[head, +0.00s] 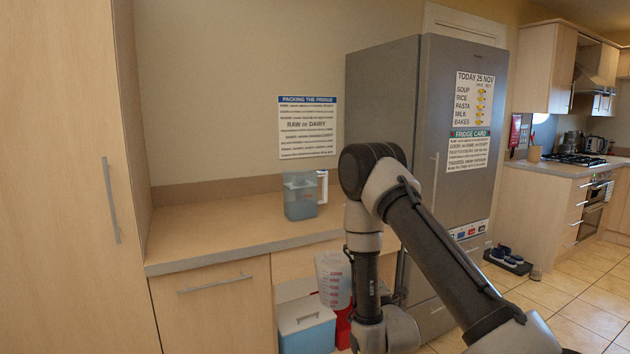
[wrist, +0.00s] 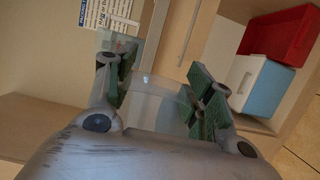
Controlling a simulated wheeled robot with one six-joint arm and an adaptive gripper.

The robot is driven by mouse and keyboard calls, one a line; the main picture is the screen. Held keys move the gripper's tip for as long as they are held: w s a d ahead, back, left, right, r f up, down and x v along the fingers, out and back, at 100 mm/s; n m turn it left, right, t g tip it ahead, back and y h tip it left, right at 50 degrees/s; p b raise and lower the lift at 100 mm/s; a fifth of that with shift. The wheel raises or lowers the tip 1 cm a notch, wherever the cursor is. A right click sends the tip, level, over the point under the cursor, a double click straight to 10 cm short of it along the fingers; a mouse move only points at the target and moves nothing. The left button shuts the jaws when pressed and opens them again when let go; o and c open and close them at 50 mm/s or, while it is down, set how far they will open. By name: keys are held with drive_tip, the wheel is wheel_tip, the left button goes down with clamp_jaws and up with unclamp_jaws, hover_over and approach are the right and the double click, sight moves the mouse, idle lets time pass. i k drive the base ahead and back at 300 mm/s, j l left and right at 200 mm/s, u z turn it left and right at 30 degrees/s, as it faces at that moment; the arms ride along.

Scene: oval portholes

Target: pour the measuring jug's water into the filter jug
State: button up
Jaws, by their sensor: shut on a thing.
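The clear measuring jug (head: 333,277) with red markings is in front of the counter in the head view, below the worktop level and roughly upright. Its water level is not clear. In the wrist view my gripper (wrist: 160,82) is shut on the clear wall of the measuring jug (wrist: 160,100), between green finger pads. My arm hides the gripper in the head view. The filter jug (head: 300,198), clear with bluish contents and a pale handle on its right, stands upright on the counter, above and left of the measuring jug. The two jugs are apart.
The wooden counter (head: 215,224) has free room left of the filter jug. Below it are a blue box with a white lid (head: 306,328) and a red box (head: 343,330). A grey fridge (head: 383,95) stands right of the counter; a tall cupboard (head: 60,150) is left.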

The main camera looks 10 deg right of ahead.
sight(301, 202)
drive_tip(key=i+l+z, duration=0.45)
drive_tip(key=i+l, duration=0.3)
drive_tip(key=l, duration=0.15)
